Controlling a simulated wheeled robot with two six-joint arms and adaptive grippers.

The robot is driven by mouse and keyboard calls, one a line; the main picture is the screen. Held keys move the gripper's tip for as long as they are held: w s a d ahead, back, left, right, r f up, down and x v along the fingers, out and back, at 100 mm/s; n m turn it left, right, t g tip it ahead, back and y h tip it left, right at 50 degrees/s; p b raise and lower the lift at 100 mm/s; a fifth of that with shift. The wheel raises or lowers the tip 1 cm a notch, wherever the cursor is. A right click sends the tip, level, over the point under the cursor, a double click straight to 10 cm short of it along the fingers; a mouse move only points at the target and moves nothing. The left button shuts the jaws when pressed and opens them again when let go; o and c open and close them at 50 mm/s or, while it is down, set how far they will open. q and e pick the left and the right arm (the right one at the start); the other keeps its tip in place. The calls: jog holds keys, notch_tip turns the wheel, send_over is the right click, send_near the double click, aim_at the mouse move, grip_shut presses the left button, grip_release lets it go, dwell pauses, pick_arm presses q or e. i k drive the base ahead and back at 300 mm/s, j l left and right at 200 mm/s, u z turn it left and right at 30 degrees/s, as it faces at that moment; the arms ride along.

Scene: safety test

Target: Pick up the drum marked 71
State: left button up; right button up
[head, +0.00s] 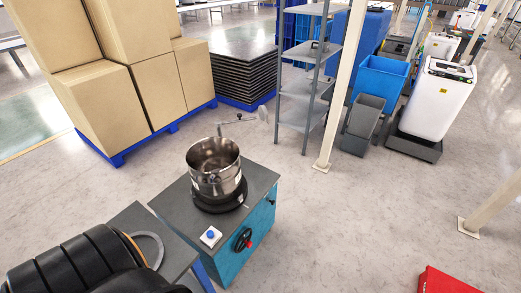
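No drum with a readable 71 shows in the head view. A shiny open steel pot (214,168) stands upright on a black round base (221,198) on top of a teal cabinet (245,240) with a dark grey top. A metal bracket or handle rises from behind the pot's rim. I cannot make out any number on the pot. Neither of my grippers shows in this view.
Large cardboard boxes (110,100) stand on a blue pallet at the left. A grey shelf (305,85), a pale post (340,90), bins (380,80) and a white machine (437,98) stand behind. A red object (445,281) is at bottom right. The middle-right floor is clear.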

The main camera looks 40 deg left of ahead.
aim_at(213, 164)
jog(key=i+l+u, duration=0.1)
jog(key=i+u, duration=0.3)
jog(key=i+l+u, duration=0.4)
jog(key=i, duration=0.2)
jog(key=i+l+u, duration=0.3)
jog(key=i+u, duration=0.15)
jog(key=i+l+u, duration=0.6)
jog(key=l+u, duration=0.2)
jog(key=l, duration=0.35)
